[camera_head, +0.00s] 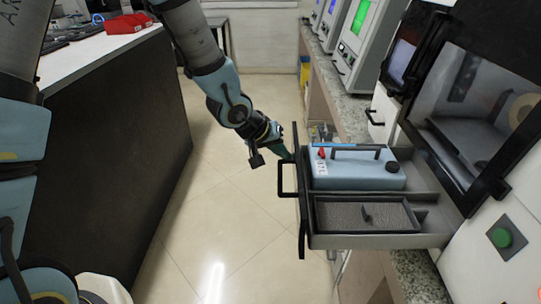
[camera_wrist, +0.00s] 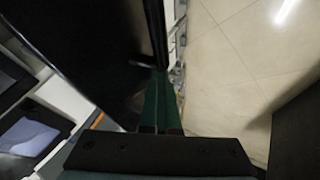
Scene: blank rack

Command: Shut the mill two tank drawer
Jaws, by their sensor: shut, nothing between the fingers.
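The mill's tank drawer (camera_head: 378,241) stands pulled out from the machine on the right, with a black front panel (camera_head: 301,222) and a bar handle (camera_head: 281,180). A light blue tank (camera_head: 345,180) with a dark handle and black cap sits in it, beside a grey tray section. My gripper (camera_head: 286,154) is at the far end of the front panel, on its outer side above the handle; contact cannot be told. In the wrist view, its green fingers (camera_wrist: 160,78) are together and empty, beside the dark panel (camera_wrist: 90,40).
The mill housing (camera_head: 470,110) with a window and a green button (camera_head: 501,237) stands at right. Several instruments with screens (camera_head: 362,50) line the far counter. A dark-sided bench (camera_head: 120,150) with a red object (camera_head: 127,24) is at left. The floor (camera_head: 225,215) between is clear.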

